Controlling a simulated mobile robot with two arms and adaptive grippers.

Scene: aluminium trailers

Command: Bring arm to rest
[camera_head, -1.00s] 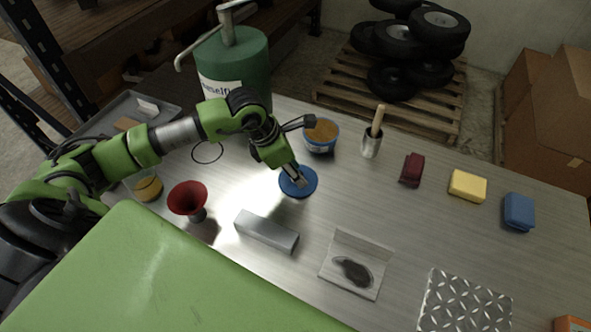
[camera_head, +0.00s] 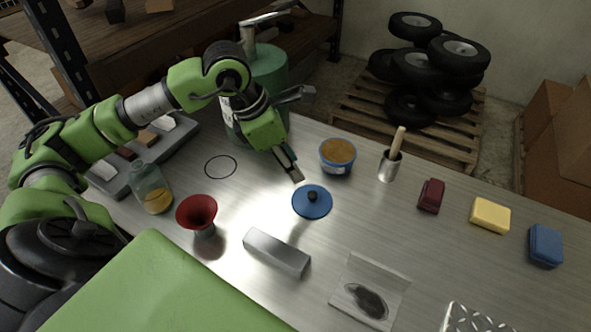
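My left arm comes in from the left over the metal table (camera_head: 225,265). Its gripper (camera_head: 293,174) points down and hangs above and behind a blue round lid with a black knob (camera_head: 312,201), apart from it. The lid lies flat on the table. No held object shows at the fingertips, but the gap between the fingers cannot be made out. My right gripper is not in view.
Near the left gripper stand an open tub of brown paste (camera_head: 337,156), a green canister (camera_head: 268,75) and a red funnel (camera_head: 197,213). A grey metal block (camera_head: 277,252), a cup with a wooden handle (camera_head: 390,165) and several coloured blocks lie further along.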

